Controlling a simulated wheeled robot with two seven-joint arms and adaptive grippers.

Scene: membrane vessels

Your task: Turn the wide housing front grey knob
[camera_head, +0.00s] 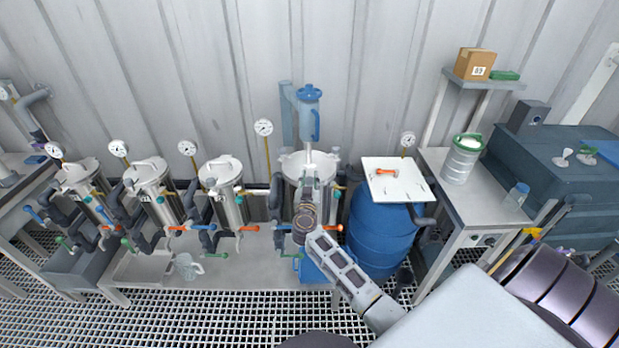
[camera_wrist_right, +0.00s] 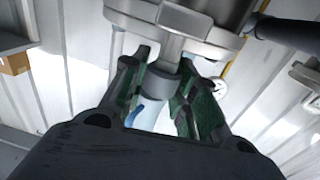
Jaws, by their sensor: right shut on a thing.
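The wide housing (camera_head: 290,163) is a steel vessel in the middle of the head view, with a blue unit (camera_head: 309,97) above it. My right arm reaches up in front of it. My right gripper (camera_head: 308,183) is at the housing's front, and the knob is hidden there. In the right wrist view, the grey knob (camera_wrist_right: 160,84) sits between the two green-padded fingers of my right gripper (camera_wrist_right: 162,98), which is shut on it. The knob is on a short stem from the steel housing (camera_wrist_right: 130,14). My left gripper is not in view.
Several narrower steel vessels (camera_head: 221,176) with gauges and coloured valve handles stand to the left. A blue barrel (camera_head: 376,235) with a white board (camera_head: 396,180) stands close on the right. A clear jug (camera_head: 187,267) sits on the low bench.

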